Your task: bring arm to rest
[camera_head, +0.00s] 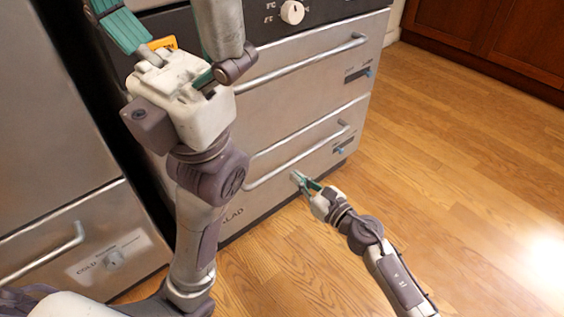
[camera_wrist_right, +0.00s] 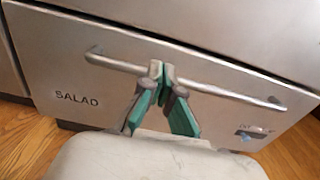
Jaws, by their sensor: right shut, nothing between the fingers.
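My right gripper (camera_head: 299,180) is low in front of the appliance, by the lower drawer (camera_head: 310,135) and its bar handle (camera_head: 300,157). In the right wrist view its teal-lined fingertips (camera_wrist_right: 160,72) are together with nothing between them. They overlap the middle of the handle (camera_wrist_right: 215,90) of the SALAD drawer (camera_wrist_right: 75,60) in that picture; I cannot tell how wide the gap is. The drawer front looks closed.
An upper drawer (camera_head: 300,75) with its own bar handle and a control knob (camera_head: 292,12) are above. A metal unit marked COLD (camera_head: 75,235) stands at the left. Wooden floor (camera_head: 470,150) is clear at the right, up to a brown cabinet (camera_head: 500,35) at the back.

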